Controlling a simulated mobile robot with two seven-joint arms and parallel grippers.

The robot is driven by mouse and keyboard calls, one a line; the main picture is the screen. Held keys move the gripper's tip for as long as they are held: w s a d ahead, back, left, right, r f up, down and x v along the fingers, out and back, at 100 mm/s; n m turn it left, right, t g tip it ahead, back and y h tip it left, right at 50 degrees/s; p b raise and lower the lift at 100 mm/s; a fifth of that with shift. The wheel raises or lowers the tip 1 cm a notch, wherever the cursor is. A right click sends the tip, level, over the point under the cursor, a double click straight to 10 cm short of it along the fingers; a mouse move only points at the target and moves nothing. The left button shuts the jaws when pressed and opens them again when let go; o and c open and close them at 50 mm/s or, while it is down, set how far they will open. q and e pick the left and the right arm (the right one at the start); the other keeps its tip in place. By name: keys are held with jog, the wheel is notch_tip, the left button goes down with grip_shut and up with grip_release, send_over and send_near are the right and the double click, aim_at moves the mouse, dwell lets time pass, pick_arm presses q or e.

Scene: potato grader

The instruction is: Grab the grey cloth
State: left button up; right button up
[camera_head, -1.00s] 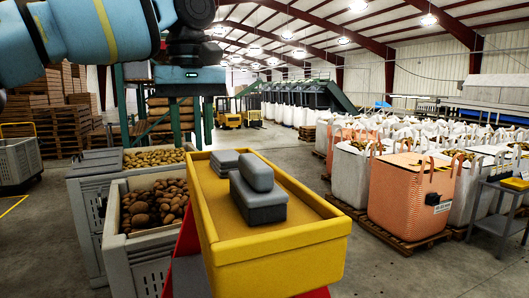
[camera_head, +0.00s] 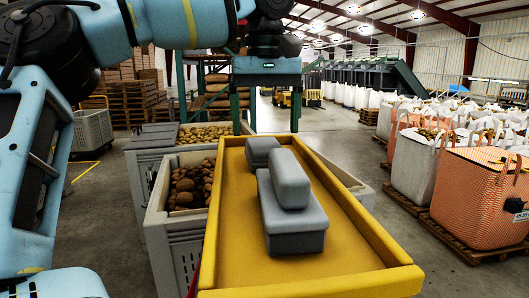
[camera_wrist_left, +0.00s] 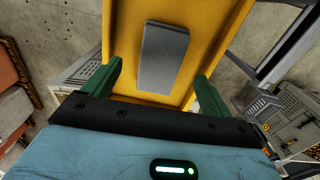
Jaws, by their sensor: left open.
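Several grey, folded-looking blocks that look like cloths lie in a long yellow tray (camera_head: 232,200). One small grey cloth (camera_head: 260,150) lies at the back. Another grey cloth (camera_head: 289,180) rests on top of a larger grey one (camera_head: 290,230). My left gripper (camera_head: 265,120) hangs open and empty above the far end of the tray, beyond the cloths in the picture. In the left wrist view, a grey cloth (camera_wrist_left: 162,58) lies on the yellow tray floor, seen between and beyond the open green fingers (camera_wrist_left: 157,76); I cannot tell which cloth it is. My right gripper is not in view.
Grey crates of potatoes (camera_head: 157,215) stand close along the tray's left side. Large orange and white bags (camera_head: 465,195) stand on pallets at the right. Concrete floor between tray and bags is free. My left arm fills the left of the head view.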

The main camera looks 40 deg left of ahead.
aim_at(265, 143)
pick_arm(q)
jog(key=f, duration=0.4)
jog(key=shift+w+a+p, duration=0.1)
jog(key=shift+a+p, duration=0.25)
jog(key=shift+a, duration=0.05)
jog(key=shift+f, duration=0.6)
jog(key=shift+w, duration=0.1)
jog(key=c, duration=1.1)
